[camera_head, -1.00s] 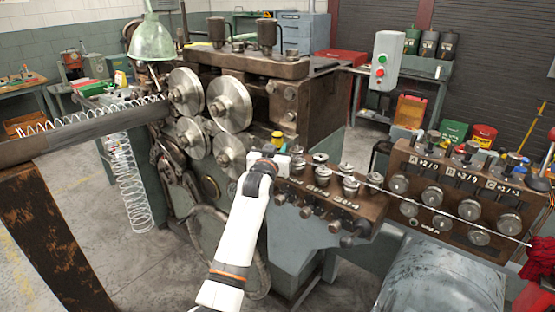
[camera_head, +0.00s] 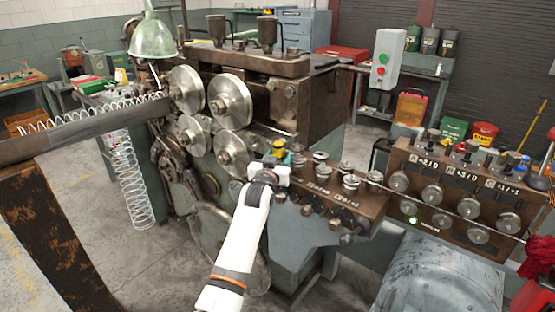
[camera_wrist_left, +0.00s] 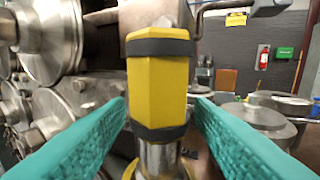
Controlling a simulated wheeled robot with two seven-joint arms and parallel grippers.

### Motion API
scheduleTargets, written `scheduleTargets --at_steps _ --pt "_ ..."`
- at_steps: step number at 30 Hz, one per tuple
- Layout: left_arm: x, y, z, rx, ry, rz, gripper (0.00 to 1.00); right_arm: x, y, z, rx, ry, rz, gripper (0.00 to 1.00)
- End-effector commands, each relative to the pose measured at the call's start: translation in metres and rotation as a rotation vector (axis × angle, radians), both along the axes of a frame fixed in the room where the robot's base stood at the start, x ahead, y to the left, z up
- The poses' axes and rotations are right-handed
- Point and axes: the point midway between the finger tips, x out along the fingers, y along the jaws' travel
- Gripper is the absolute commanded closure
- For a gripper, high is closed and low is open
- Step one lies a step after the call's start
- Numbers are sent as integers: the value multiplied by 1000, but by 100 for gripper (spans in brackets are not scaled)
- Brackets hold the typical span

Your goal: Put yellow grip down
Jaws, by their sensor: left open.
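The yellow grip (camera_wrist_left: 158,85) is a faceted yellow block with dark bands near its top and bottom, upright on a metal stem. It fills the middle of the left wrist view. My left gripper (camera_wrist_left: 160,108) has its two teal fingers apart, one on each side of the grip, with gaps visible. In the head view my left gripper (camera_head: 284,152) is beside the rollers of the coiling machine. Only a small yellow patch shows there, and the gripper hides most of the grip. My right gripper is not in view.
Large metal rollers (camera_head: 230,101) stand left of the gripper. A block with several small rollers (camera_head: 351,184) lies close on the right, and a knobbed panel (camera_head: 466,199) is further right. A spring (camera_head: 127,182) hangs at the left.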

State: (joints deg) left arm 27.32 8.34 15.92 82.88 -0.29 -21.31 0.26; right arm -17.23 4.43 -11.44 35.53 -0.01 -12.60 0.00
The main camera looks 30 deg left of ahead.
Motion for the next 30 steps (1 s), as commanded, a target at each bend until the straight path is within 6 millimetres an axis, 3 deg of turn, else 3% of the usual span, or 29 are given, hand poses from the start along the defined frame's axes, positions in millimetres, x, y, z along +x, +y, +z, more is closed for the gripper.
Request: scheduleTargets --at_steps 7,21,30 --pt "-18 -6 -1 1 0 0 51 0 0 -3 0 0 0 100" --pt "-102 -33 -1 1 0 0 51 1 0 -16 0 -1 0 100" --pt "-115 -37 1 0 0 0 51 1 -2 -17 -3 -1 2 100"
